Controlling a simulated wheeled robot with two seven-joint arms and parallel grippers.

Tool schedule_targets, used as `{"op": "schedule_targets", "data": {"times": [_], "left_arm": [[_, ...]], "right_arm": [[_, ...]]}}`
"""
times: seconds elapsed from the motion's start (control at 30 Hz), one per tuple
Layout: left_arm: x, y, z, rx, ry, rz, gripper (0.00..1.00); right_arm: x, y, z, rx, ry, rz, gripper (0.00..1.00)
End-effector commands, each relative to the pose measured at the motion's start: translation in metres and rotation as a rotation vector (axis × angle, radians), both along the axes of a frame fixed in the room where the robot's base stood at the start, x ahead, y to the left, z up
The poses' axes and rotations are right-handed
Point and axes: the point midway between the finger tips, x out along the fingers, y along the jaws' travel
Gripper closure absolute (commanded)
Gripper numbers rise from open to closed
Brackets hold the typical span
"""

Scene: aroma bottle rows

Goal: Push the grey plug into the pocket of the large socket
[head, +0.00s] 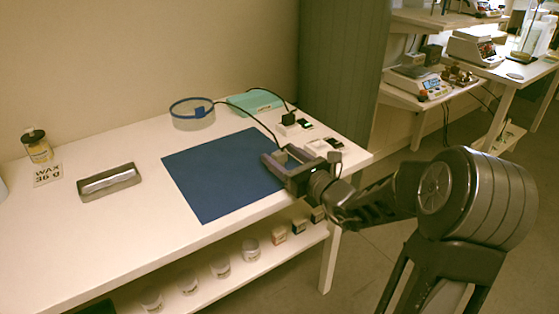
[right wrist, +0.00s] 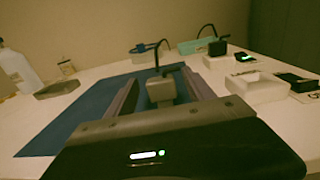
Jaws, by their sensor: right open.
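The grey plug (right wrist: 160,91) shows in the right wrist view between the two fingers of my right gripper (right wrist: 160,76), with a dark cable rising from its top. My right gripper also shows in the head view (head: 281,156), open, reaching in from the right over the blue mat. Whether the fingers touch the plug is unclear. A white socket block (right wrist: 255,88), likely the large socket, stands right of the fingers; it is also in the head view (head: 318,147). Its pocket is too small to make out clearly. My left gripper is not in view.
A smaller white socket (right wrist: 215,62) behind holds a black plug (right wrist: 219,47). Black boxes stand beside the sockets, one (right wrist: 243,57) lit green. The blue mat (head: 210,180) is otherwise clear. A grey tray (head: 108,181), a clear round container (head: 190,115) and a teal box (head: 255,102) stand farther off.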

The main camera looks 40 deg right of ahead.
Motion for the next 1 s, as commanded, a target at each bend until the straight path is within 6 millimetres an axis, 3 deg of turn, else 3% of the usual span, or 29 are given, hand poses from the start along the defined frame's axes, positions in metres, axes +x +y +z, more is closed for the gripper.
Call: {"op": "schedule_targets", "data": {"times": [0.13,0.7,1.0], "left_arm": [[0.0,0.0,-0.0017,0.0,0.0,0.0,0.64],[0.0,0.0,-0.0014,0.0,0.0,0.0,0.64],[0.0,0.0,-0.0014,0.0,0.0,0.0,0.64]], "right_arm": [[0.0125,-0.0001,-0.0003,0.001,0.0,-0.001,0.38],[0.0126,-0.0002,0.0002,0.001,0.0,-0.001,0.38],[0.0126,-0.0001,0.0002,0.001,0.0,-0.001,0.61]]}}
